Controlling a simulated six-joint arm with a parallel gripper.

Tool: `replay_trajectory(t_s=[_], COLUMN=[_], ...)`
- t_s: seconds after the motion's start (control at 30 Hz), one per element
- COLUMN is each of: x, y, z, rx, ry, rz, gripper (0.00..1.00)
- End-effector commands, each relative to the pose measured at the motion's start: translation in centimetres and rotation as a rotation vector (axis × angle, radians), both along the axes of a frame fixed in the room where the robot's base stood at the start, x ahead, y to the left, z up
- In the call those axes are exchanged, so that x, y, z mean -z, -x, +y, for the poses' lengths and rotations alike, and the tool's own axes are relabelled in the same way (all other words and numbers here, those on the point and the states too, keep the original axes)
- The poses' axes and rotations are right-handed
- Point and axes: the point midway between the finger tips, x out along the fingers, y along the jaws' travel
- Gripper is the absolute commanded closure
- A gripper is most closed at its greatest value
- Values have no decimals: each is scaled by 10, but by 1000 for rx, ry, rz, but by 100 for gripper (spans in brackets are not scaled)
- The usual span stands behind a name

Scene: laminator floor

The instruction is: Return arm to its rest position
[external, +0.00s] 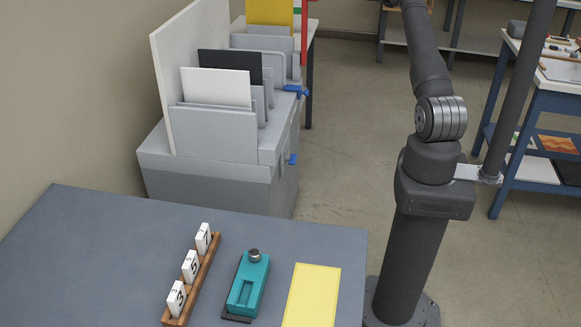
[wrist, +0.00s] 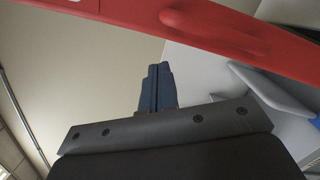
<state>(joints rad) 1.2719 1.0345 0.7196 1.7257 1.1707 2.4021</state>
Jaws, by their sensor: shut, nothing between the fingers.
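My gripper (wrist: 157,86) shows in the wrist view as two dark blue fingers pressed together, with nothing between them. Beyond the fingertips a red bar-like part (wrist: 215,30) crosses the top of the picture; I cannot tell whether the fingers touch it. In the external view my dark arm rises from its pedestal at the right and leaves the top edge, so the gripper is out of that picture.
A grey machine (external: 215,185) with upright dividers, a white panel and a black panel stands left of my base. The front table (external: 90,240) holds a wooden rack (external: 194,275) of numbered tiles, a teal device (external: 249,283) and a yellow sheet (external: 312,295). A blue shelf cart (external: 505,200) stands right.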

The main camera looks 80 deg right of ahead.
Motion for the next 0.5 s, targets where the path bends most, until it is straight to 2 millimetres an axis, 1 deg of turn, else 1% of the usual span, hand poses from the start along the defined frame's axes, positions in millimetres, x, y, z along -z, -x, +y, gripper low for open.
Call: replay_trajectory(t_s=[0.03, 0.1, 0.4, 0.43, 0.5], x=[-1, 0, 1, 2, 2], y=[11, 26, 85, 82, 63], z=[1, 3, 11, 12, 10], rx=[4, 4, 4, 0, -4], ry=[-1, -1, -1, -1, 0], rz=[0, 0, 0, 0, -1], gripper=[100, 100, 100, 100, 100])
